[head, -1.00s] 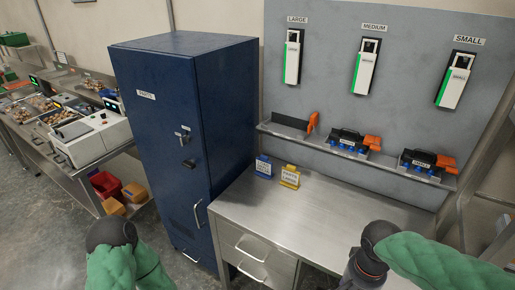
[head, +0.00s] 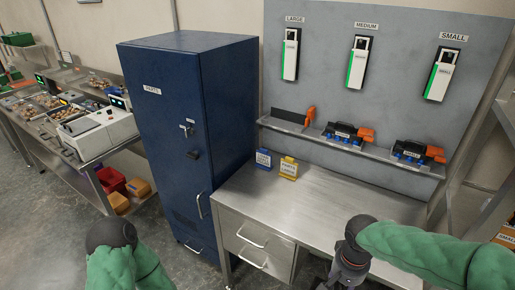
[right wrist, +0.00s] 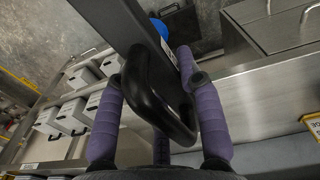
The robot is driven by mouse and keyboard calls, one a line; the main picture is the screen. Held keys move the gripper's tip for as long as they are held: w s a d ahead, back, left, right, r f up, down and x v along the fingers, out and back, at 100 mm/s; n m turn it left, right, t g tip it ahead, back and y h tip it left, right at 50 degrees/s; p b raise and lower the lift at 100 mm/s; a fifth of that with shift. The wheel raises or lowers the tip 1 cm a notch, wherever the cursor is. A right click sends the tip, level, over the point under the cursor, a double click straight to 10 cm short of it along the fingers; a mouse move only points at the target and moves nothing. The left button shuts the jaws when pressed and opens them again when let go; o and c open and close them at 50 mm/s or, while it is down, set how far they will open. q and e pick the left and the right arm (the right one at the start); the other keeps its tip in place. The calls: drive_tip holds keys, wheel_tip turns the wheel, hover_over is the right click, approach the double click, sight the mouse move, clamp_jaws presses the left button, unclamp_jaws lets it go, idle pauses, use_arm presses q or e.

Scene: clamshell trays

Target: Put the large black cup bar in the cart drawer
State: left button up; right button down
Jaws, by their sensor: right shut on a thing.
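The large black cup bar (right wrist: 158,72), with a rounded loop handle, is in the right wrist view. My right gripper (right wrist: 154,84) is shut on it, purple fingers on both sides of the handle. A blue piece shows beside the bar; its far part runs out of the picture top. The cart (head: 320,200) is a steel bench with an upper drawer (head: 240,232) and a lower drawer (head: 240,255) at its front left; both look shut. In the head view the held bar is hidden. My left arm shows at the lower left, its gripper out of frame.
A blue cabinet (head: 160,150) stands left of the cart. A shelf (head: 372,152) behind holds medium (head: 345,133) and small (head: 412,152) cup bars with orange-handled tools. Blue (head: 264,159) and yellow (head: 288,168) label stands sit on the otherwise clear cart top.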

drive_tip(key=w+a+f+n, duration=0.4)
drive_tip(key=w+f, duration=0.5)
drive_tip(key=f, duration=0.3)
drive_tip(key=shift+a+n, duration=0.15)
drive_tip(key=shift+n, duration=0.15)
drive_tip(key=shift+w, duration=0.1)
idle(0.5)
